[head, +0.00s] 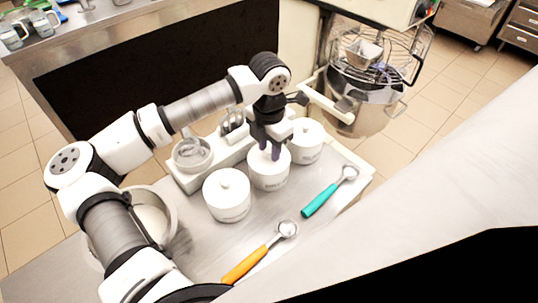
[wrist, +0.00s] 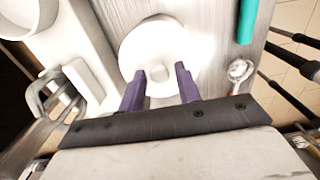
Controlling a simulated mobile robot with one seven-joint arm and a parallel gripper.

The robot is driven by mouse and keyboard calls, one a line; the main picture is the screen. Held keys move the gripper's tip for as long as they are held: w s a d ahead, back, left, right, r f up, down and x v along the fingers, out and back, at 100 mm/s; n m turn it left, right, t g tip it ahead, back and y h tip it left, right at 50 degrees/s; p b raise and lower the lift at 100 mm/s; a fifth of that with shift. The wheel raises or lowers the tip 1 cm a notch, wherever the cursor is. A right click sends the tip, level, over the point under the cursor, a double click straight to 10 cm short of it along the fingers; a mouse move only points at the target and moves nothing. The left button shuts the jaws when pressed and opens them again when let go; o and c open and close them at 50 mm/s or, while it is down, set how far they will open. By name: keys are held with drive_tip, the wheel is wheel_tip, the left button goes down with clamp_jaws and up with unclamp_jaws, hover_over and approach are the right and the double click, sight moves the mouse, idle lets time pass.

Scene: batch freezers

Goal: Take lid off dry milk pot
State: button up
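Three white lidded pots stand in a row on the steel counter: a left pot (head: 227,200), a middle pot (head: 270,180) and a right pot (head: 306,145). Their labels are too small to read, so I cannot tell which is the dry milk pot. My gripper (head: 270,153) points down over the middle pot. In the wrist view the purple fingers of my gripper (wrist: 159,78) are apart, with the round knob (wrist: 157,71) of the white lid (wrist: 158,38) between them. Gaps show on both sides of the knob. The lid sits on its pot.
A teal-handled scoop (head: 320,200) and an orange-handled scoop (head: 245,265) lie in front of the pots. A white holder with metal cups (head: 192,153) stands behind them. A large bowl (head: 150,215) is at left under my arm. A mixer (head: 365,100) stands at the back right.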

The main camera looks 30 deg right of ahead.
clamp_jaws()
drive_tip(key=shift+r, duration=0.1)
wheel_tip(320, 180, up, 20)
drive_tip(key=b, duration=0.3)
drive_tip(key=shift+b, duration=0.35)
